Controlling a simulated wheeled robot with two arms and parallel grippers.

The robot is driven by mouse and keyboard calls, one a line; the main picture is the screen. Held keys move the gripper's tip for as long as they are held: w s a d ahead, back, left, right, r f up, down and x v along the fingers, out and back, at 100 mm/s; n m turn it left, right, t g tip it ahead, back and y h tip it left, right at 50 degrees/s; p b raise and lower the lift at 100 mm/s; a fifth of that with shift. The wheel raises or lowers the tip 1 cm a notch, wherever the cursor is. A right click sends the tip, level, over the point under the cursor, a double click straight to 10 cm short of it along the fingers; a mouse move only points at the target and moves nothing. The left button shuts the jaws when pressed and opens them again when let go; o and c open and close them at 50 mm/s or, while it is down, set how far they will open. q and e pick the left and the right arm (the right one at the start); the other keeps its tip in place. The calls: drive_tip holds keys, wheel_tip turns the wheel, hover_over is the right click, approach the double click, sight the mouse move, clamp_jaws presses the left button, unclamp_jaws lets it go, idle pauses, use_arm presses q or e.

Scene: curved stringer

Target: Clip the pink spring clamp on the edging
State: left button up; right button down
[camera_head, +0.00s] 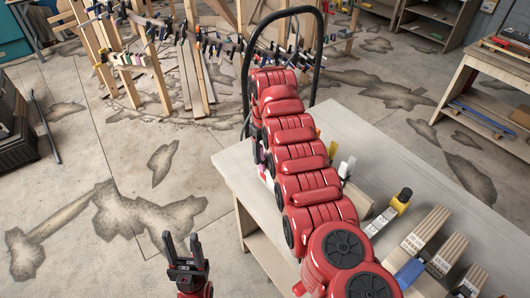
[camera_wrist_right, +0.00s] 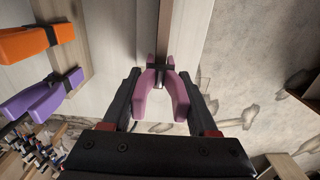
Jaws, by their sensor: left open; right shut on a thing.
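The pink spring clamp (camera_wrist_right: 178,96) is between the fingers of my right gripper (camera_wrist_right: 162,103) in the right wrist view, and the gripper is shut on its handles. The clamp's dark jaws point up the picture toward a narrow brown strip (camera_wrist_right: 165,25), which may be the edging. I cannot tell whether the jaws are around it or only in front of it. In the head view my right arm hides its gripper and the clamp. My left gripper (camera_head: 184,250) is open and empty, low over the floor left of the table.
A wooden frame with a row of clamps (camera_head: 225,45) stands at the back. The table (camera_head: 375,140) holds wood blocks and a yellow-topped bottle (camera_head: 401,200).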

drive_tip(key=shift+f, duration=0.1)
drive_tip(key=shift+f+b, duration=0.45)
drive_tip(key=shift+c, duration=0.5)
unclamp_jaws()
drive_tip(key=shift+r+b, duration=0.35)
drive_tip(key=shift+r, duration=0.2)
wheel_tip(320, 180, up, 5)
drive_tip(key=shift+d+f+b, duration=0.1)
drive_tip(key=shift+b, duration=0.6)
wheel_tip(320, 180, up, 12)
drive_tip(key=p, duration=1.2)
drive_tip(key=shift+f, duration=0.15)
